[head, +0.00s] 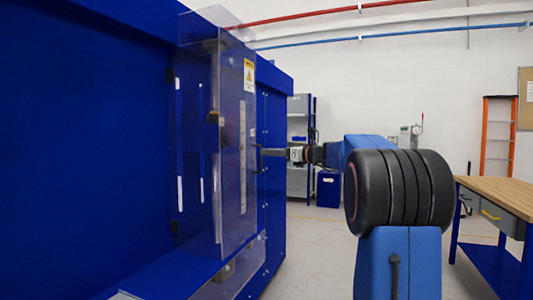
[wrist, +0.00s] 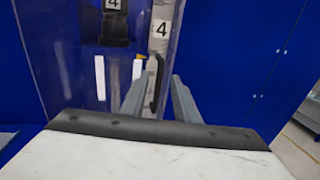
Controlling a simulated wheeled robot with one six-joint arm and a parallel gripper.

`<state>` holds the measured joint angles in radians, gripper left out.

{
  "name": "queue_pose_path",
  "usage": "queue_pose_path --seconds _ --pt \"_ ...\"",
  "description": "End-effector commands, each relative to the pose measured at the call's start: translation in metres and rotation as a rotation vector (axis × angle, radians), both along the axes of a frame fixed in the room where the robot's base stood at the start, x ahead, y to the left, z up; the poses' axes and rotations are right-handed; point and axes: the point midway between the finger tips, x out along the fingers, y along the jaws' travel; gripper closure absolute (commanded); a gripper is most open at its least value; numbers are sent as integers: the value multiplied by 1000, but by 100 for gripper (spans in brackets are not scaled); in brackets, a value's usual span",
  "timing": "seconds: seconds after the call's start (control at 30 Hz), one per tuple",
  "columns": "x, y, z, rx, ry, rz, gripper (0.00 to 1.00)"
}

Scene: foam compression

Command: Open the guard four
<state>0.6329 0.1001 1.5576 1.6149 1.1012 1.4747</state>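Guard four is a clear panel (head: 233,130) on the front of the blue machine, with a yellow warning label. In the wrist view the clear guard (wrist: 72,60) carries a metal strip marked "4" and a black curved handle (wrist: 155,85). My gripper (wrist: 158,84) is open, its two grey fingers apart on either side of the handle in the picture. I cannot tell whether the handle is fully between them or just beyond, and no contact shows. In the head view my gripper (head: 262,152) is small, close to the guard's right edge.
The blue machine (head: 85,130) fills the left side. A grey shelf unit (head: 298,115) and a blue bin (head: 328,189) stand behind. A wooden-topped workbench (head: 505,190) is at the right, with an orange ladder (head: 485,135) by the wall. Open floor lies between machine and bench.

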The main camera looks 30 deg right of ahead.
Motion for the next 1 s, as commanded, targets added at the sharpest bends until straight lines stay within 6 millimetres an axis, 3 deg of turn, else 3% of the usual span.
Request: queue_pose_path --seconds 0.2,0.57,0.7,1.0 --pt "18 9 0 -1 0 0 72" --pt "21 11 0 -1 0 -1 72" --pt "21 11 0 -1 0 -1 100" --pt "19 11 1 -2 -1 -5 100"
